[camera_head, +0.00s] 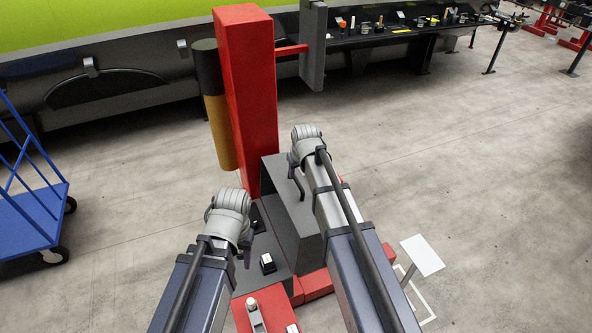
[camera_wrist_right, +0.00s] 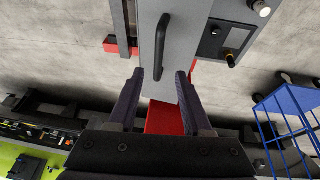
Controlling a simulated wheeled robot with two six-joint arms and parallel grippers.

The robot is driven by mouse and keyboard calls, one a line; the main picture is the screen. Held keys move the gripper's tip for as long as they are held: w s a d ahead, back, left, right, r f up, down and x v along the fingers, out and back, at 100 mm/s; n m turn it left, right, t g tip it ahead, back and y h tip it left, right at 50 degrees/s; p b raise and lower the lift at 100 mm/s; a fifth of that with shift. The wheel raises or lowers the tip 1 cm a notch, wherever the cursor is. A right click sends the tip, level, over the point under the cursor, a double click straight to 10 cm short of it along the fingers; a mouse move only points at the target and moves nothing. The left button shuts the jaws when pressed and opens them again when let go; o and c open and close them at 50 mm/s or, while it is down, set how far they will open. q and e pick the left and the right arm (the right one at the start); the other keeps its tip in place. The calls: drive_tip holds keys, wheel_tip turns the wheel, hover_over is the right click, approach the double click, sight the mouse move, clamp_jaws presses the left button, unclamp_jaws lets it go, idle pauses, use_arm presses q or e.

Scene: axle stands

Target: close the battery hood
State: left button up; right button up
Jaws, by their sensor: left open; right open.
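The battery hood (camera_head: 290,215) is a grey box-like cover beside the red column in the head view; whether it is open or shut is unclear. Its grey face (camera_wrist_right: 184,50) fills the upper middle of the right wrist view. A black bar handle (camera_wrist_right: 161,45) runs along that face. My right gripper (camera_wrist_right: 160,75) is open, with the handle's lower end between its fingertips in the picture; I cannot tell the depth gap. It shows no grip on the handle. My left gripper (camera_head: 231,215) is left of the hood, above the control area, its fingers mostly hidden by the wrist.
A red column (camera_head: 246,90) stands behind the hood, with a black and orange cylinder (camera_head: 213,105) beside it. A panel with knobs (camera_head: 267,262) lies left of the hood. A blue cart (camera_head: 30,215) stands at left. Floor at right is mostly clear, except a white plate (camera_head: 422,254).

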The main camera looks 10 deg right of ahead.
sight(296, 178)
drive_tip(key=b+x, duration=0.2)
drive_tip(key=w+b+x, duration=0.1)
drive_tip(key=b+x, duration=0.4)
drive_tip(key=x, duration=0.1)
drive_tip(key=shift+w+r, duration=0.2)
idle(0.3)
clamp_jaws()
drive_tip(key=shift+a, duration=0.1)
idle(1.2)
